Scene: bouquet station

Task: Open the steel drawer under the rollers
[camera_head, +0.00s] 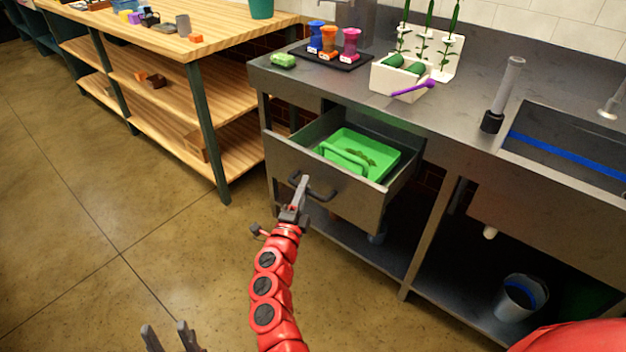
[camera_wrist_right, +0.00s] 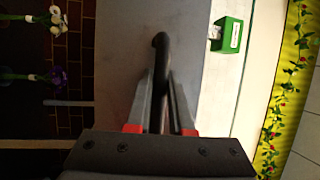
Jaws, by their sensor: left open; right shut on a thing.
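The steel drawer (camera_head: 325,185) under the counter stands pulled out, its inside showing from above. A green tray (camera_head: 392,165) with a handle lies in it. The dark drawer handle (camera_head: 325,194) is on its front. My right gripper (camera_head: 301,188) is shut on the left part of this handle. In the right wrist view the black handle (camera_wrist_right: 159,50) runs between the two fingers of my right gripper (camera_wrist_right: 160,95). My left gripper (camera_head: 168,336) is open and empty over the floor at the bottom edge, far from the drawer.
The steel counter (camera_head: 440,118) carries blue, orange and pink items (camera_head: 331,42) on a dark mat and a white planter (camera_head: 395,80). A wooden shelf table (camera_head: 130,35) stands at the left. A bucket (camera_head: 520,297) stands below the sink. The floor before the drawer is free.

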